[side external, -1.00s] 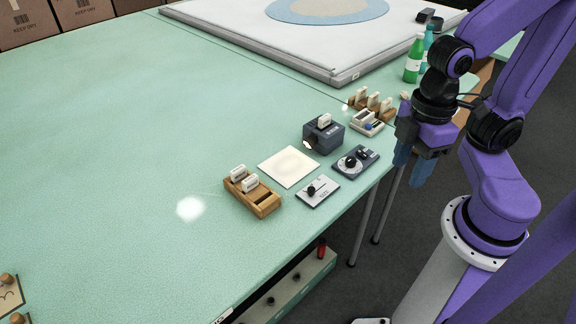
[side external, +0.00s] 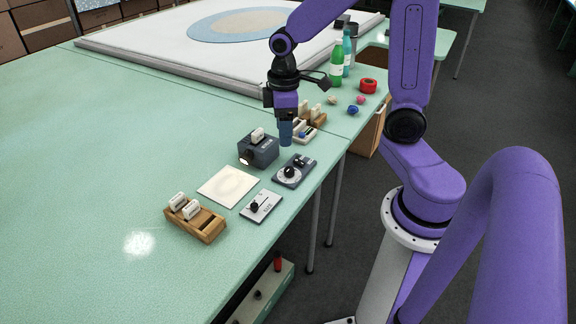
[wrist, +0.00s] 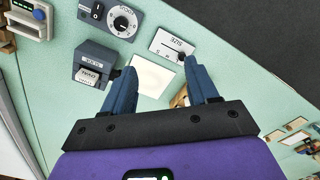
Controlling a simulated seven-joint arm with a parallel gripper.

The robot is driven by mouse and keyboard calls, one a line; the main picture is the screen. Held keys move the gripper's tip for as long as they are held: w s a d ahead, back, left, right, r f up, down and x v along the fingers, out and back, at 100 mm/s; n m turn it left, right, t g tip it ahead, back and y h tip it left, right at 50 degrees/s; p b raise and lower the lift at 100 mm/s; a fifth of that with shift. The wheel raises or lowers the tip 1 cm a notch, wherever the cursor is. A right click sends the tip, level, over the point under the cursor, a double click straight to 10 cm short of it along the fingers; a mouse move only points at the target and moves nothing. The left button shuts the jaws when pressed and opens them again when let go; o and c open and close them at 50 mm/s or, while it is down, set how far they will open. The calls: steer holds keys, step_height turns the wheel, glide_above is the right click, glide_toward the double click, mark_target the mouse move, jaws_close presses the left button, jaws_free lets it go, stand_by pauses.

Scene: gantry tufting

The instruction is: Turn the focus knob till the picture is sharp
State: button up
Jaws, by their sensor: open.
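The focus knob (side external: 290,172) is a round black knob with a white pointer, on a dark grey panel beside a black rocker switch. In the wrist view the knob (wrist: 121,22) is at the top, beyond my fingertips. The picture falls on a white square sheet (side external: 222,190); it is a faint, pale blur without clear lines. A dark projector box (side external: 258,152) with a white slide on top stands beside the sheet. My gripper (side external: 286,136) is above the table behind the knob panel, fingers pointing down, open and empty. It touches nothing that I can see.
A white size-slider panel (side external: 261,206) lies in front of the knob panel. A wooden slide rack (side external: 205,228) stands at the left. Bottles (side external: 337,65), a red roll (side external: 369,85) and small items are at the back right. The table's left side is clear.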

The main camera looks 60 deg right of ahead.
steer(key=m, duration=0.2)
glide_above(288, 169)
steer(key=f, duration=0.2)
step_height(288, 169, down, 17)
steer(key=shift+f, duration=0.2)
stand_by(0.3)
steer(key=c, duration=1)
